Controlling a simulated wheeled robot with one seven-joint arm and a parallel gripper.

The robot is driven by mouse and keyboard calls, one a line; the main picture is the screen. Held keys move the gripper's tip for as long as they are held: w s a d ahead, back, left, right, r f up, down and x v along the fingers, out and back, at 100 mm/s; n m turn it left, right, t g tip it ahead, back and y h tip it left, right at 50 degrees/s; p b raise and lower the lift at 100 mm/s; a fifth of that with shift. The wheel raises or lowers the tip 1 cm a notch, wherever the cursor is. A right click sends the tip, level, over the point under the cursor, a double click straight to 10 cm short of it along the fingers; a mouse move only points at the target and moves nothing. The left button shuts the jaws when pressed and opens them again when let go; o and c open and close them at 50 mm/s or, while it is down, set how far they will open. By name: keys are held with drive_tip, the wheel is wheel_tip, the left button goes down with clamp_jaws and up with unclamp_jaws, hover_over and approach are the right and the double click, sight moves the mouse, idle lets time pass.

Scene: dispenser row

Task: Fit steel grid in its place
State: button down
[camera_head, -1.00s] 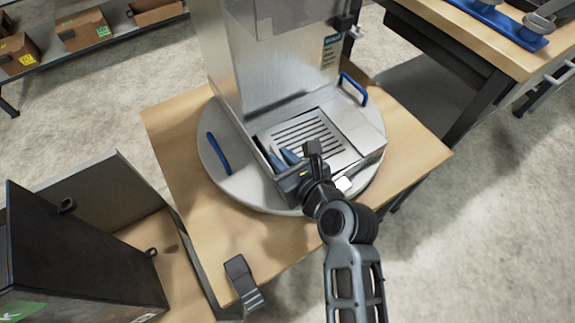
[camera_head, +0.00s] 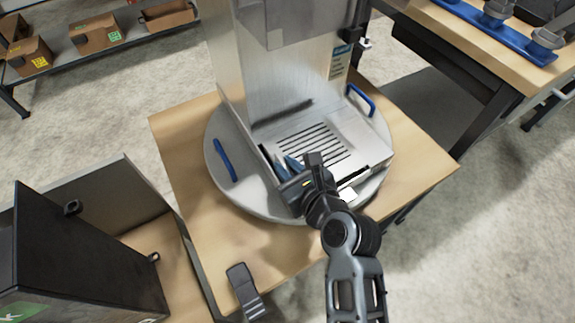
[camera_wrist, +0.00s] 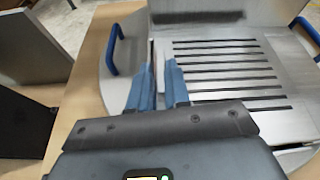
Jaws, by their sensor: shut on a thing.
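The steel grid (camera_head: 309,142) is a slotted plate, also seen in the wrist view (camera_wrist: 222,68). It lies over the tray area at the foot of the steel dispenser (camera_head: 285,75), looking roughly level. A dark gap shows along its left side. My gripper (camera_head: 290,164) is at the grid's front left corner. Its blue fingers (camera_wrist: 158,82) are shut on the grid's left edge, with a thin strip of metal between them. The gripper body hides the grid's front left part, and I cannot tell whether the grid is fully seated.
The dispenser stands on a round grey plate (camera_head: 225,188) with blue handles (camera_head: 225,160) on a wooden table (camera_head: 180,140). A dark open box (camera_head: 85,260) stands at the lower left. Another bench with a blue rack (camera_head: 500,30) is at the upper right.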

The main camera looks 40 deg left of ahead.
drive_tip(key=shift+f+b, duration=0.4)
drive_tip(key=shift+f, duration=0.4)
drive_tip(key=c, duration=1)
unclamp_jaws()
drive_tip(key=shift+d, duration=0.1)
drive_tip(key=p+v, duration=0.1)
drive_tip(key=v, duration=0.6)
drive_tip(key=shift+s+d+r, duration=0.15)
drive_tip(key=shift+d+r, duration=0.05)
drive_tip(key=shift+d, duration=0.2)
drive_tip(key=s+d+f+n+t+h, duration=0.25)
drive_tip(key=s+d+n+h, duration=0.2)
drive_tip(key=d, duration=0.95)
drive_tip(key=s+d+f+n+t+h, duration=0.1)
drive_tip(key=s+d+n+t+h, duration=0.3)
drive_tip(key=d, duration=0.9)
drive_tip(key=s+d+r+n+t+h, duration=0.1)
drive_tip(key=s+d+r+n+h, duration=0.1)
drive_tip(key=s+d+r+n, duration=0.2)
drive_tip(key=s+d+r+n+t+h, duration=0.2)
drive_tip(key=s+d+r+n, duration=0.3)
drive_tip(key=s+r+n, duration=0.3)
drive_tip(key=s+r, duration=0.2)
drive_tip(key=s, duration=0.2)
drive_tip(key=shift+s+r+n, duration=0.3)
drive_tip(key=shift+s+n, duration=0.05)
drive_tip(key=shift+s, duration=0.05)
